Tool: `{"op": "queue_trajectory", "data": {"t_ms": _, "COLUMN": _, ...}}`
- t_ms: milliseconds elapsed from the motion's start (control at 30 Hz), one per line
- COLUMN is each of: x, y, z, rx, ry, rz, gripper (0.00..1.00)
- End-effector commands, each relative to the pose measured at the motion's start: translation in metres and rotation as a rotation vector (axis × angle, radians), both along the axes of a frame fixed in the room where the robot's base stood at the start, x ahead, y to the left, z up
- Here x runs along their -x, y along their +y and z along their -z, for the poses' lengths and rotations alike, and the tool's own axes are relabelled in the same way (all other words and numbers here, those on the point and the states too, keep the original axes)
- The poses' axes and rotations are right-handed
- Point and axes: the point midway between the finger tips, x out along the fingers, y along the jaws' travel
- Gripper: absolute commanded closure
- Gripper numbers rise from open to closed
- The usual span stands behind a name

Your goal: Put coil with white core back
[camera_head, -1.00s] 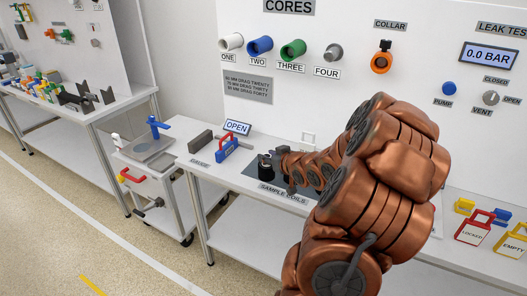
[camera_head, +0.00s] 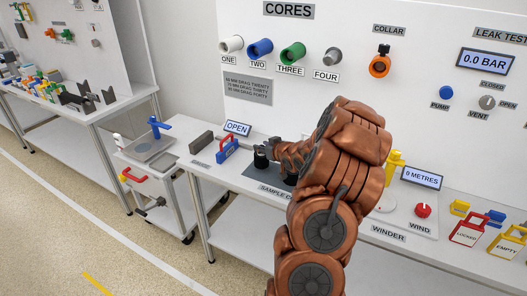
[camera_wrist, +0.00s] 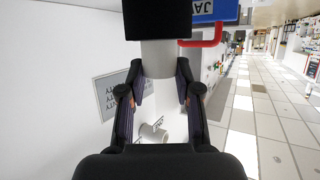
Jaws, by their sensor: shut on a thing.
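My gripper (camera_wrist: 159,70) is shut on a pale grey-white core (camera_wrist: 158,56) in the wrist view. A black coil (camera_wrist: 157,18) sits on that core beyond the fingertips, cut off by the top edge. In the head view my gripper (camera_head: 277,149) is over the back of the dark sample-coils mat (camera_head: 232,172), and the held coil is hard to make out. A black coil (camera_head: 261,160) stands on the mat just in front of it. Another dark coil (camera_head: 291,180) shows partly beside my arm, which hides the mat's right side.
A blue-handled gauge (camera_head: 227,149) and an OPEN sign (camera_head: 237,128) stand left of the mat. The winder's red knob (camera_head: 423,211) is right of my arm.

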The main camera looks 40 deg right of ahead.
Motion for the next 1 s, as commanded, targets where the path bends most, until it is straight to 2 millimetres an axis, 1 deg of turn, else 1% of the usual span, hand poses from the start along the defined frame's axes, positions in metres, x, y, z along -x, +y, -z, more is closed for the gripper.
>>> {"op": "queue_trajectory", "data": {"t_ms": 33, "x": 0.0, "y": 0.0, "z": 0.006, "rx": -0.003, "ry": 0.0, "rz": 0.0, "gripper": 1.0}}
{"op": "queue_trajectory", "data": {"t_ms": 100, "x": 0.0, "y": 0.0, "z": 0.012, "rx": -0.001, "ry": 0.0, "rz": -0.001, "gripper": 1.0}}
{"op": "queue_trajectory", "data": {"t_ms": 233, "x": 0.0, "y": 0.0, "z": 0.02, "rx": 0.0, "ry": -0.001, "rz": 0.0, "gripper": 1.0}}
{"op": "queue_trajectory", "data": {"t_ms": 533, "x": 0.0, "y": 0.0, "z": 0.022, "rx": 0.001, "ry": -0.001, "rz": 0.001, "gripper": 1.0}}
{"op": "queue_trajectory", "data": {"t_ms": 667, "x": 0.0, "y": 0.0, "z": 0.026, "rx": 0.001, "ry": -0.001, "rz": 0.001, "gripper": 1.0}}
{"op": "queue_trajectory", "data": {"t_ms": 700, "x": 0.0, "y": 0.0, "z": 0.025, "rx": 0.001, "ry": 0.0, "rz": 0.001, "gripper": 0.64}}
{"op": "queue_trajectory", "data": {"t_ms": 900, "x": 0.0, "y": 0.0, "z": 0.025, "rx": 0.001, "ry": 0.0, "rz": 0.001, "gripper": 0.43}}
{"op": "queue_trajectory", "data": {"t_ms": 1000, "x": 0.0, "y": 0.0, "z": 0.025, "rx": 0.001, "ry": 0.0, "rz": 0.001, "gripper": 0.42}}
